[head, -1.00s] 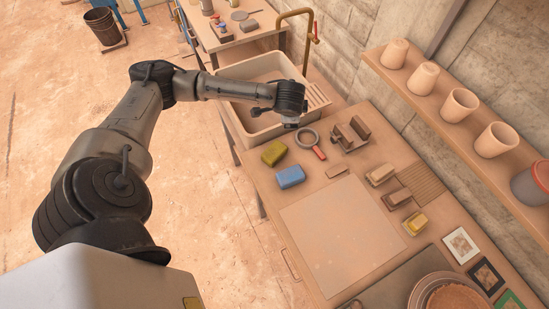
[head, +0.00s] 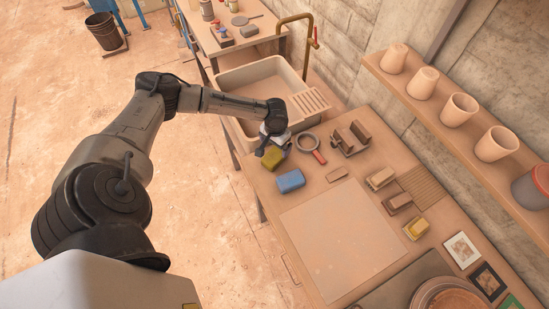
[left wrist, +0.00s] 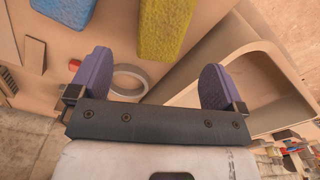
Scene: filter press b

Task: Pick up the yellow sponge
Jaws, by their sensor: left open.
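The yellow sponge (head: 272,157) is a dull yellow block on the table near the sink corner, behind the blue sponge (head: 290,181). In the left wrist view the yellow sponge (left wrist: 165,28) is at the top, beyond and between my fingertips, with the blue sponge (left wrist: 65,10) to its left. My left gripper (head: 275,140) is just beside the yellow sponge on its sink side. In the left wrist view its two purple fingers (left wrist: 157,78) are spread wide with nothing between them touching. My right gripper is in neither view.
The sink (head: 262,88) adjoins the table's far end. A wooden rack (head: 349,138) and several small blocks stand toward the wall. A flat board (head: 340,238) covers the table's middle.

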